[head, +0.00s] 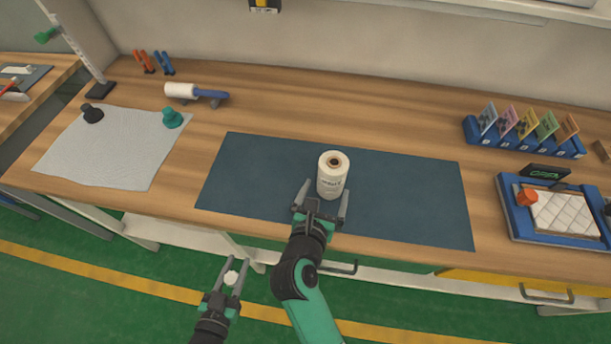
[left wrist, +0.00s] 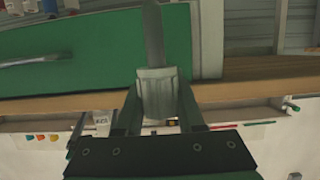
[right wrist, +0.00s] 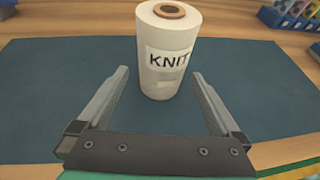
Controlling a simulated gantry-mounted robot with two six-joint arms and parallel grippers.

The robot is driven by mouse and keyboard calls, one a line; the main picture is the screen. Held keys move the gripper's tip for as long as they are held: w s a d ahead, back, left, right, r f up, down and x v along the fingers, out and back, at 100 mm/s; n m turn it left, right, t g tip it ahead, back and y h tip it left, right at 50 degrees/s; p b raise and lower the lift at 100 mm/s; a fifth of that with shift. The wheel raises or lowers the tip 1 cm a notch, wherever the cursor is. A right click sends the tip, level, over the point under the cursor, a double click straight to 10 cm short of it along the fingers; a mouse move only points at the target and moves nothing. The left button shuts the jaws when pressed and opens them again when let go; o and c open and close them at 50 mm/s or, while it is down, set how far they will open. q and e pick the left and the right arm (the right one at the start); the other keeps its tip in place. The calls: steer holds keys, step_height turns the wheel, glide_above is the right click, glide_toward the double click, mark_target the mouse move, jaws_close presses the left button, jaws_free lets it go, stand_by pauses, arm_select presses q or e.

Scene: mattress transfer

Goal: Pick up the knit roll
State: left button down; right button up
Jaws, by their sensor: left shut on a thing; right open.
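The knit roll (head: 332,178) is a white upright cylinder with a brown core and a label reading KNIT, standing on the dark blue mat (head: 255,180). It also shows in the right wrist view (right wrist: 168,52). My right gripper (head: 321,200) is open at the roll's near side, with its fingertips to the left and right of the roll's lower part and visible gaps. My left gripper (head: 232,278) is shut on a small pale cylindrical thing (left wrist: 157,95), held off the table's front edge above the floor. A grey strip shows beyond that thing in the left wrist view.
A grey cloth (head: 110,150) with a black and a green knob-like thing lies at left. A blue rack (head: 520,140) and a blue-framed tray (head: 510,215) stand at right. The mat around the roll is clear.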

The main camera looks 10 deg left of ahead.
steer(key=b+x, duration=0.3)
steer(key=x, duration=0.2)
steer(key=shift+d+r, duration=0.2)
steer(key=shift+w, duration=0.2)
steer(key=shift+r, duration=0.1)
jaws_close()
steer(key=shift+r+p, duration=0.35)
steer(key=shift+r, duration=0.2)
step_height(320, 180, up, 3)
steer(key=shift+f+p, duration=0.15)
steer(key=shift+p, duration=0.9)
steer(key=s+r+p, duration=0.5)
steer(key=r, duration=0.2)
steer(key=p, duration=0.2)
glide_toward(333, 171)
steer(key=s+r, duration=0.1)
steer(key=s+d, duration=0.1)
steer(key=shift+s+d+r, duration=0.1)
steer(key=shift+s+r, duration=0.2)
steer(key=shift+r, duration=0.05)
